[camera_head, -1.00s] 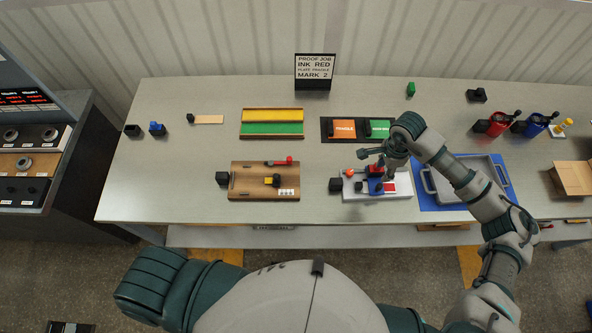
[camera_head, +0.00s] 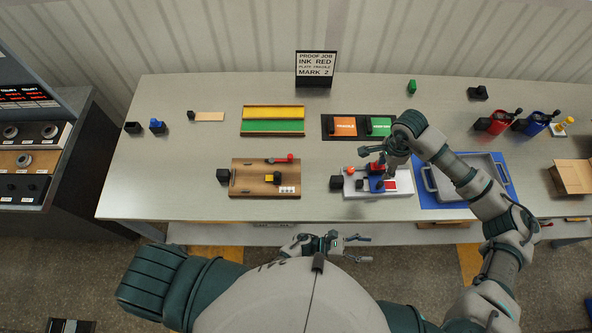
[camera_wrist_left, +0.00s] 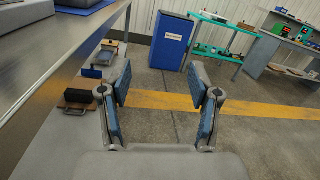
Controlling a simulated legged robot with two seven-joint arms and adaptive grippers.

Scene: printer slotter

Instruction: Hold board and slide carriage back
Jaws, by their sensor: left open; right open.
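I cannot tell which part is the carriage. My right gripper (camera_head: 379,168) is open above the white base; its fingertips are partly hidden and contact is unclear. My left gripper (camera_head: 367,249) is open and empty below the table's front edge. Its spread fingers (camera_wrist_left: 161,85) show in the left wrist view, with floor between them.
A grey tray (camera_head: 430,186) on a blue mat (camera_head: 445,203) lies right of the white base. Behind are an orange-and-green plate holder (camera_head: 361,127) and a sign (camera_head: 316,70).

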